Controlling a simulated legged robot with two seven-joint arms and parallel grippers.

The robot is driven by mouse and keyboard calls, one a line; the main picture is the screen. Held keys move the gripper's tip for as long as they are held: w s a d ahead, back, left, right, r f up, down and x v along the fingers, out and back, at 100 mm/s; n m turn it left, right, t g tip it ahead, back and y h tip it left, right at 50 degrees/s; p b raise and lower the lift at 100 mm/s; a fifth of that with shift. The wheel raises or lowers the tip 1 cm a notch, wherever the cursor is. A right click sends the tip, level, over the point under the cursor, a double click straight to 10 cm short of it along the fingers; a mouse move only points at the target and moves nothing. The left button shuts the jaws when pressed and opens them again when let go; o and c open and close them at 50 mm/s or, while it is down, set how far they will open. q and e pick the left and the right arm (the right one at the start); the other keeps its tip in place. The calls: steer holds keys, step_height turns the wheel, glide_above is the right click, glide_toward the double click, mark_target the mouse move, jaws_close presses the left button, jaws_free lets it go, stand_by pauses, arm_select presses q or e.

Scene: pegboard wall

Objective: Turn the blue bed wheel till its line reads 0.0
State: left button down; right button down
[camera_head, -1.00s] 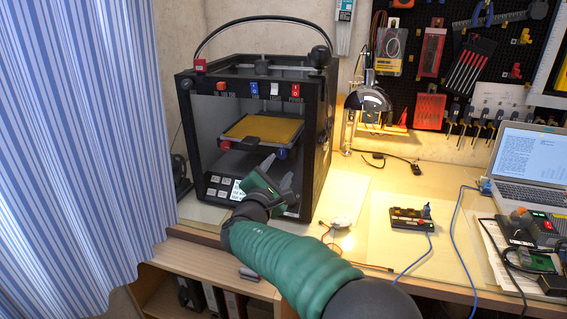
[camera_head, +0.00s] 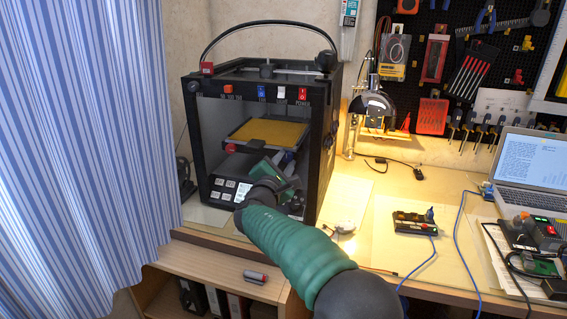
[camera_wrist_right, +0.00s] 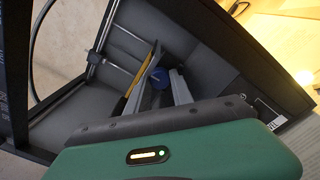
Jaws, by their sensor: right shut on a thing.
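The black printer (camera_head: 334,135) stands at the left of the table, with its yellow-topped bed (camera_head: 268,132) inside its open front. The blue bed wheel (camera_wrist_right: 158,76) shows between the fingers in the right wrist view; in the head view my gripper mostly hides it under the bed's front right. My right gripper (camera_head: 284,163) reaches into the printer and is shut on the blue bed wheel. Its fingers (camera_wrist_right: 164,84) lie either side of the wheel. The wheel's line and reading cannot be made out. My left gripper is not in view.
A red wheel (camera_head: 231,148) sits under the bed's front left. The printer's button panel (camera_head: 229,190) is below, partly behind my gripper. A striped curtain (camera_head: 75,140) hangs at the left. A lamp (camera_head: 372,104), small board (camera_head: 413,222) and laptop (camera_head: 528,170) stand right.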

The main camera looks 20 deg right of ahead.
steer(key=shift+a+f, duration=0.1)
steer(key=shift+f, duration=0.15)
steer(key=shift+f+b, duration=0.15)
steer(key=shift+b, duration=0.4)
steer(key=m+b, duration=0.7)
steer(key=b, duration=0.1)
steer(key=m+b, duration=0.6)
steer(key=b, duration=0.1)
steer(key=shift+w+a+f+m+b, duration=0.1)
steer(key=shift+f+m+b, duration=0.05)
steer(key=shift+m+b, duration=0.25)
steer(key=m+b, duration=0.1)
steer(key=m, duration=0.2)
steer(key=shift+m+b, duration=0.3)
steer(key=shift+b, duration=0.05)
steer(key=m+b, duration=0.1)
steer(key=m, duration=0.2)
steer(key=shift+m, duration=0.3)
steer(key=shift+r+m+h, duration=0.2)
steer(key=shift+m+h, duration=0.1)
steer(key=shift+m, duration=1.2)
